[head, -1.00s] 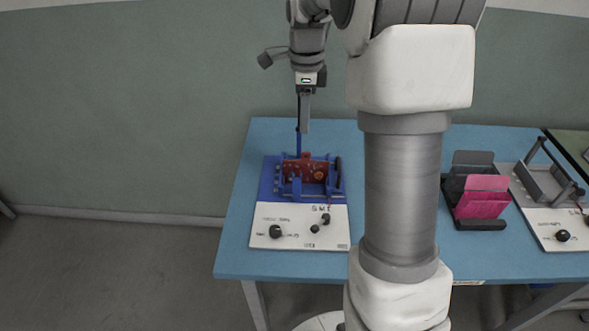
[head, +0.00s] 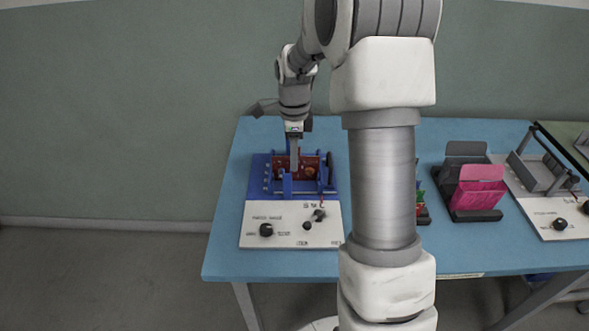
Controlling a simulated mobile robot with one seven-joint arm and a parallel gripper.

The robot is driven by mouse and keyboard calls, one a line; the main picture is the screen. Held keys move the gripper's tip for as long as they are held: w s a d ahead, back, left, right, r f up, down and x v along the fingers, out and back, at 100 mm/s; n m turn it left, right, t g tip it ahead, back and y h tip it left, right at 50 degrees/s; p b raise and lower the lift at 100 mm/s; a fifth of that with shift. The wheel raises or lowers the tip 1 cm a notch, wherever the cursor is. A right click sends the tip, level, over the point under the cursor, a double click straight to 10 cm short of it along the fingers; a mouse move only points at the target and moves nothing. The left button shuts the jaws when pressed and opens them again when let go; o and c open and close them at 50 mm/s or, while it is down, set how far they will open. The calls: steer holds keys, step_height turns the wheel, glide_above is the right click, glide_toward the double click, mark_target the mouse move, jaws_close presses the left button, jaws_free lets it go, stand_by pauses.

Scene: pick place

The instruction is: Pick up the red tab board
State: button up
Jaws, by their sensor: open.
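The red board (head: 309,170), dark red with small marks on its face, stands upright in a blue fixture (head: 258,178) on a white-fronted panel at the left of the table. My gripper (head: 294,166) points straight down at the left part of the board. Its fingers are open, and the light grey one overlaps the board in the head view. I cannot tell whether the fingers touch the board or straddle it. The gripper hides a strip of the board, and the fixture covers its lower edge.
The blue table (head: 222,235) has free room left of the fixture. Black knobs (head: 266,230) sit on the panel's white front. My arm hides the table's middle.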

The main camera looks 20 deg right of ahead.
mark_target(295, 180)
step_height(295, 180, down, 4)
steer(key=shift+w+d+f+b, duration=0.1)
steer(key=shift+b, duration=0.45)
jaws_close()
